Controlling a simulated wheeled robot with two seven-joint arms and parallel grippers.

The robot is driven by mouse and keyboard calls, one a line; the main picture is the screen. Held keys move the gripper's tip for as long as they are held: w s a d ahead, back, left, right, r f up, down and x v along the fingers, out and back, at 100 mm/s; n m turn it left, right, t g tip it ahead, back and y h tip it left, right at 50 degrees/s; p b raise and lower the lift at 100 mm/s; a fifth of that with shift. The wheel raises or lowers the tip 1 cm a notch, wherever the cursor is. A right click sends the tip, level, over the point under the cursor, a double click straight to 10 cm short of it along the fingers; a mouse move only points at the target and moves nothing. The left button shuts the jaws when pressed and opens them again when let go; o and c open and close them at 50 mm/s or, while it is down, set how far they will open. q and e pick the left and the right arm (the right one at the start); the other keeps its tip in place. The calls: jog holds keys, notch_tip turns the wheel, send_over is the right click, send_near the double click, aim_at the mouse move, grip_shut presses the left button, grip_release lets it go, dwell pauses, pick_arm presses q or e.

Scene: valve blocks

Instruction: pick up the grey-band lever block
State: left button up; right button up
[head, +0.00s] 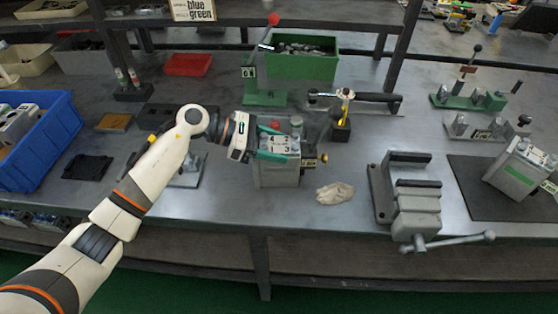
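My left gripper (277,143) reaches in from the left at the top of a grey block (278,174) standing on the bench. Its two green fingers are apart, one along the near upper edge and one behind the numbered top plate. I cannot tell whether they touch it. The block has a red knob and a grey knob on top and a brassy fitting on its right side. Its band is not clear to me, so I cannot confirm that it is the grey-band one. Another lever block (516,170) with a green band sits tilted at the far right. My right gripper is not in view.
A white crumpled cloth (335,193) and a grey vise (412,200) lie right of the block. A green lever stand (265,98) and a green bin (300,66) are behind it. A blue bin (45,150) with blocks stands left. The bench front is clear.

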pick_arm(q)
grip_shut()
jog(key=shift+w+r, duration=0.15)
jog(key=shift+r, duration=0.1)
